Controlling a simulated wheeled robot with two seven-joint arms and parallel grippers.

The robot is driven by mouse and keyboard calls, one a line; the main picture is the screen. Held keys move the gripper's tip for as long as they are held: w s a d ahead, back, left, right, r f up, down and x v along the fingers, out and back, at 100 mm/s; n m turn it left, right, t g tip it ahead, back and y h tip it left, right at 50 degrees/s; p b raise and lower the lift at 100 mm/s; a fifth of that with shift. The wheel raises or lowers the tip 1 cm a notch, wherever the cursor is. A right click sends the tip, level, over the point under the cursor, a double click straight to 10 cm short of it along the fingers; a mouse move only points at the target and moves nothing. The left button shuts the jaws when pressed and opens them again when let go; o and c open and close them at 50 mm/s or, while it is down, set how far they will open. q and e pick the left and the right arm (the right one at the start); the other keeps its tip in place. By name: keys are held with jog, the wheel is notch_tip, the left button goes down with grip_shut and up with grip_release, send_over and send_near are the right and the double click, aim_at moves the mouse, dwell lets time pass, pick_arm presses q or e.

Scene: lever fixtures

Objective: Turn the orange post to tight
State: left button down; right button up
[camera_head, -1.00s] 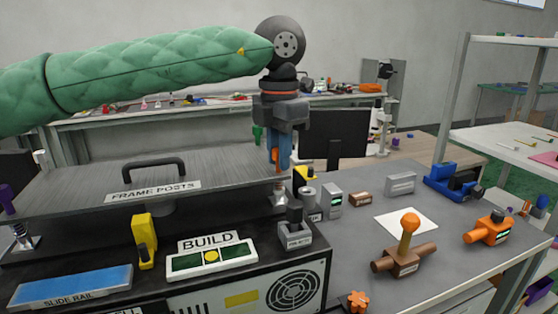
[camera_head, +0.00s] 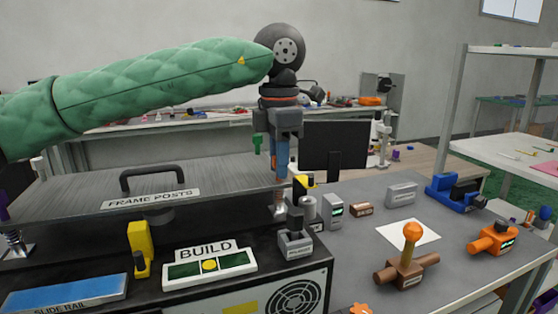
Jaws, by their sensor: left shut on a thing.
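The frame posts fixture (camera_head: 78,187) is a grey metal plate with a black handle and a "FRAME POSTS" label. My left gripper (camera_head: 281,166) points down at the plate's right end. Its blue fingers are shut on the orange post (camera_head: 275,161), of which only a sliver shows between them. The post's silver foot (camera_head: 279,209) shows below the fingers. Any marking for tight is hidden or too small to read. My right gripper is not in view.
A green post (camera_head: 257,143) stands behind the gripper, and a purple post (camera_head: 4,211) at the far left. A black-handled fixture (camera_head: 295,243) stands close in front. An orange-knobbed lever (camera_head: 412,235) and an orange valve (camera_head: 493,240) stand on the bench at right.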

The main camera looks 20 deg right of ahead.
pick_arm(q)
jog(key=c, duration=1.3)
grip_release()
jog(key=shift+r, duration=0.1)
jog(key=shift+r, duration=3.8)
